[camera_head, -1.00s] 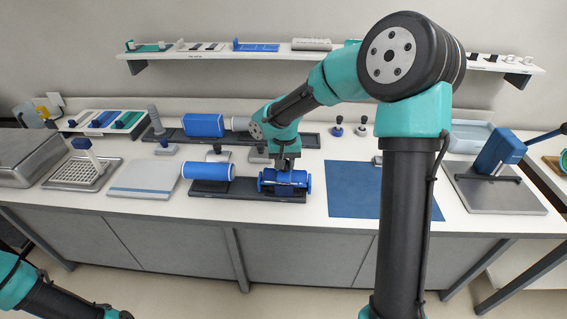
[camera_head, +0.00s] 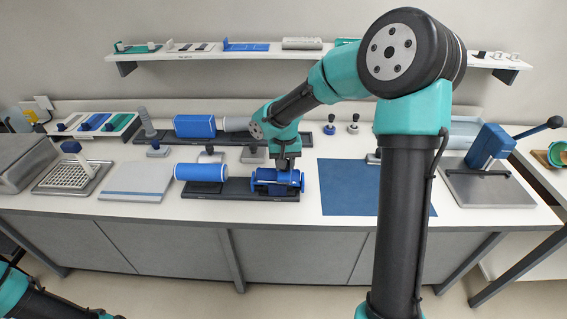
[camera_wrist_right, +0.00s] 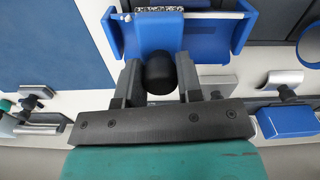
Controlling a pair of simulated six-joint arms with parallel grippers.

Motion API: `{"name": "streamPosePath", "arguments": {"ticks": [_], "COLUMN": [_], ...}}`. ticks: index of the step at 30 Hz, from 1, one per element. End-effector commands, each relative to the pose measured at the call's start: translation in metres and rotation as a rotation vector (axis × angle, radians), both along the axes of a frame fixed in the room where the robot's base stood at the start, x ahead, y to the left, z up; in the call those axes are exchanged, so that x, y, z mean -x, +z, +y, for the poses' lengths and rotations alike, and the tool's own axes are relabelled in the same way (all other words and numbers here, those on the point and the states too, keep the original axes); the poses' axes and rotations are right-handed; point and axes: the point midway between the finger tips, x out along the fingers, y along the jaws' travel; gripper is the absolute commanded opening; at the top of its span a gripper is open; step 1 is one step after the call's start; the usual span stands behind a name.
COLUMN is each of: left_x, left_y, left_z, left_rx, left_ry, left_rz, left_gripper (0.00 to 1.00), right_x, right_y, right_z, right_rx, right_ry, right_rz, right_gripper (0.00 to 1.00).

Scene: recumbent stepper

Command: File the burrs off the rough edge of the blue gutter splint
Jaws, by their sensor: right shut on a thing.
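The blue gutter splint (camera_head: 277,190) lies on a black stand at the middle of the bench. In the right wrist view, its blue curved wall (camera_wrist_right: 209,38) spans the top. My right gripper (camera_head: 287,158) is over the splint. In the right wrist view, my right gripper (camera_wrist_right: 160,76) is shut on a black knob (camera_wrist_right: 159,73). A speckled grey file face (camera_wrist_right: 160,9) shows beyond the knob, at the splint; whether it touches the edge I cannot tell. Only a link of my left arm shows at the bottom left; its gripper is out of view.
A blue roll (camera_head: 201,172) sits left of the splint on the same stand (camera_head: 225,193). A blue mat (camera_head: 349,187) lies to the right. Behind are a larger blue roll (camera_head: 195,126) and several dark knobs. A blue lever press (camera_head: 490,146) stands far right.

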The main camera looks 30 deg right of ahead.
Motion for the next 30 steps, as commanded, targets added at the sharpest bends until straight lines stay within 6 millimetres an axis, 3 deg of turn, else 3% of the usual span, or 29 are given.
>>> {"name": "streamPosePath", "arguments": {"ticks": [12,30], "left_x": [0.000,0.000], "left_y": [0.000,0.000], "left_z": [0.000,0.000], "left_rx": [0.000,0.000], "left_ry": [0.000,0.000], "left_rz": [0.000,0.000], "left_gripper": [1.00,1.00], "right_x": [0.010,0.005], "right_y": [-0.001,-0.002], "right_z": [-0.014,-0.005], "right_rx": [0.000,-0.001], "right_ry": [-0.001,0.001], "right_rz": [0.000,0.002], "right_gripper": [0.14,0.14]}}
